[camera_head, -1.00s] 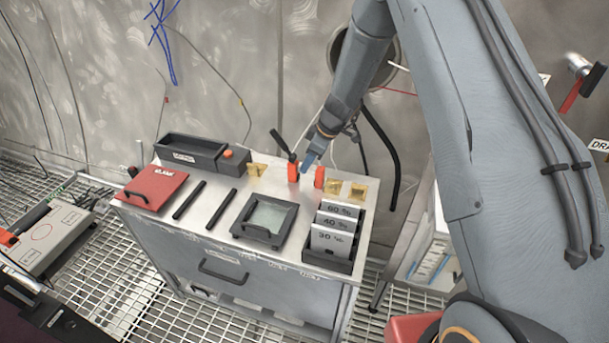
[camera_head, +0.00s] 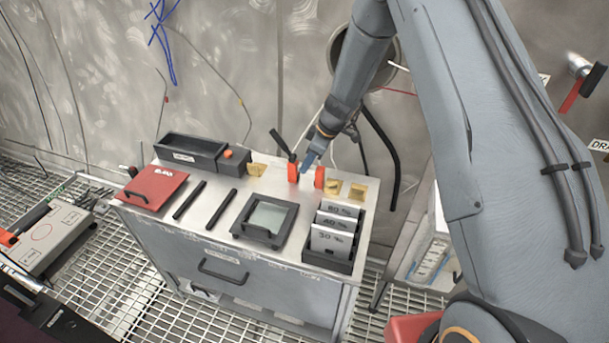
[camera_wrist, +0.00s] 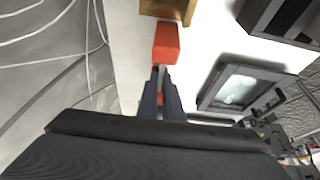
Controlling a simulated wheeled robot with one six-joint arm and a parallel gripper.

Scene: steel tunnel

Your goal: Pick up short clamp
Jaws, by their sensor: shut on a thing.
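The short clamp (camera_head: 293,172) is on the metal cabinet top near its back edge. It shows as two orange ends with a black handle slanting up to the left. My gripper (camera_head: 308,164) reaches down between the orange ends and is shut on the clamp's middle part. In the wrist view, one orange end of the clamp (camera_wrist: 166,43) shows just beyond my gripper's fingertips (camera_wrist: 160,82), with a bit of orange between the fingers. The fingers hide the part they grip. I cannot tell whether the clamp still touches the surface.
Brass blocks (camera_head: 343,188) stand close to the right of the clamp, another (camera_head: 257,169) to its left. A card rack (camera_head: 334,262), glass-topped frame (camera_head: 265,238), red lid (camera_head: 153,191), two black bars and a black tray (camera_head: 190,145) share the top. The wall is close behind.

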